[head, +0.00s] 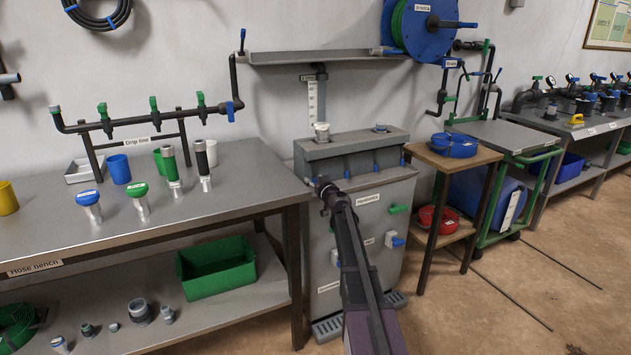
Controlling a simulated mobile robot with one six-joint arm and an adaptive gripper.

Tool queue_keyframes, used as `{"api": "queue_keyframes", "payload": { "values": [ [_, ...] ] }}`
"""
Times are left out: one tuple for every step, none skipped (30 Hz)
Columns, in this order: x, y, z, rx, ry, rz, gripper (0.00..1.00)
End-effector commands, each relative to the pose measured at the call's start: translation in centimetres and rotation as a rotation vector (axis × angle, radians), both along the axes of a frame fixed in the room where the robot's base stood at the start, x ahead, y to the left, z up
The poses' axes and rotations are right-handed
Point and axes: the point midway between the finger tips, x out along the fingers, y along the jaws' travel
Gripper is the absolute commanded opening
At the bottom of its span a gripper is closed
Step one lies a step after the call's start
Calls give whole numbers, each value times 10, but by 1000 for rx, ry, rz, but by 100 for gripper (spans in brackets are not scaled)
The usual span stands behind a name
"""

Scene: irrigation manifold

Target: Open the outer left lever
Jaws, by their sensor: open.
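A grey cabinet (335,262) stands in the middle with a grey block along its top. Small blue levers show along the block's front: one near the middle (347,174), one further right (375,167) and one at the right end (402,161). My gripper (322,183) is open at the left end of this row, in front of the cabinet's upper left. It hides what lies behind it, so a lever at the outer left is not clearly visible. I cannot tell whether my gripper touches anything.
A green handle (400,208) and a blue handle (397,241) stick out of the cabinet front. The hose bench (240,196) is close on the left, with a drip line pipe (130,121) above. A wooden side table (477,155) stands close on the right.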

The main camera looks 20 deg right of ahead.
Motion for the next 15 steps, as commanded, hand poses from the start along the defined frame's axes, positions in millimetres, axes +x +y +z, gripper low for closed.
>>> {"api": "queue_keyframes", "payload": {
  "values": [
    [0, 0, 0, 0, 0, 0, 60],
    [0, 0, 0, 0, 0, 0, 60],
    [0, 0, 0, 0, 0, 0, 60],
    [0, 0, 0, 0, 0, 0, 57],
    [0, 0, 0, 0, 0, 0, 48],
    [0, -1, 0, 0, 0, 0, 36],
    [0, -1, 0, 0, 0, 0, 27],
    [0, -1, 0, 0, 0, 0, 18],
    [0, -1, 0, 0, 0, -1, 6],
    [0, -1, 0, 0, 0, -1, 0],
    [-1, -1, 0, 0, 0, -1, 0],
    [0, -1, 0, 0, 0, -1, 0],
    [0, -1, 0, 0, 0, -1, 0],
    [0, -1, 0, 0, 0, -1, 0],
    [0, -1, 0, 0, 0, -1, 0]
  ]
}}
